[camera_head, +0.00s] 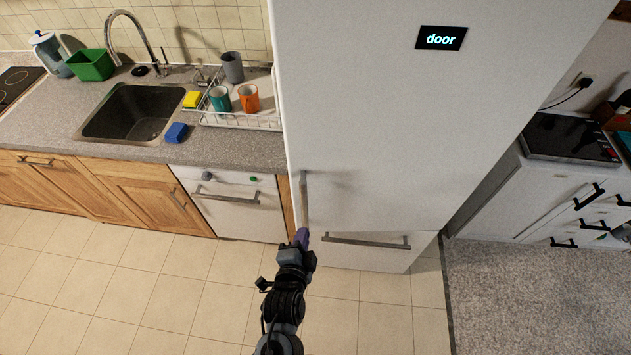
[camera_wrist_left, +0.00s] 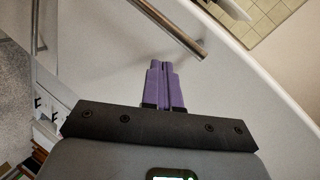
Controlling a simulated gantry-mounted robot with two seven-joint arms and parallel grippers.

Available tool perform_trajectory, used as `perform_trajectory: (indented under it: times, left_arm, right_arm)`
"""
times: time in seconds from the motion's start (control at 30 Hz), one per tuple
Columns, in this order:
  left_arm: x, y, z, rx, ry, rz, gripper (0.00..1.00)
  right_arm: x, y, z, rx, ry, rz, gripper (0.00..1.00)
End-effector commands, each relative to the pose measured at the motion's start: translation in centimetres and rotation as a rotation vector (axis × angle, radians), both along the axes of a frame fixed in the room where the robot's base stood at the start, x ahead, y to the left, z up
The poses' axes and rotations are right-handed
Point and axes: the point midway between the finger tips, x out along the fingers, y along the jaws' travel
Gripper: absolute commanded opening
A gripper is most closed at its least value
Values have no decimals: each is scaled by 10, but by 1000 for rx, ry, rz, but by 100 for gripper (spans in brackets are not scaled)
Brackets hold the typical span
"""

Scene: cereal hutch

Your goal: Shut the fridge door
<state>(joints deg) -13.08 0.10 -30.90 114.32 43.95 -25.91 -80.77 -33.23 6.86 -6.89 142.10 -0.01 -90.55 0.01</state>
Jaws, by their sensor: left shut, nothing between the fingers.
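The white fridge door (camera_head: 390,120) fills the middle of the head view, with a dark "door" label near its top. I see no clear gap around it; whether it is fully flush I cannot tell. Its upright metal handle (camera_head: 304,203) is near the left edge, and shows as a bar in the left wrist view (camera_wrist_left: 165,25). My left gripper (camera_head: 302,236) has purple fingers pressed together and empty, just below the handle's lower end. In the wrist view the fingertips (camera_wrist_left: 160,64) point at the white door surface; contact is unclear. My right gripper is out of view.
A lower fridge panel has a horizontal handle (camera_head: 366,241). Left are a white dishwasher (camera_head: 235,212), wooden cabinets (camera_head: 140,200) and a counter with a sink (camera_head: 135,112) and dish rack (camera_head: 240,120). A white drawer unit (camera_head: 500,205) stands right. The tiled floor (camera_head: 120,285) is clear.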

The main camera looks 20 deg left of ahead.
Motion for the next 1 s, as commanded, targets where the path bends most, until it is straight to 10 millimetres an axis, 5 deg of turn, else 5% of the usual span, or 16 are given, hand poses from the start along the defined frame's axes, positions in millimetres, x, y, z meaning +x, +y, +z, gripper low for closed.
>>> perform_trajectory:
  times: [0.1,0.37,0.57,1.0]
  left_arm:
    - [24,-21,22,214,-127,20,0]
    - [38,-40,55,468,-242,77,0]
    - [54,-36,59,489,-251,84,0]
    - [129,-11,58,486,-250,84,0]
  right_arm:
    - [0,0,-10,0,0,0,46]
    - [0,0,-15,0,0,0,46]
    - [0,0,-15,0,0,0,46]
    - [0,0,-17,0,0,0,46]
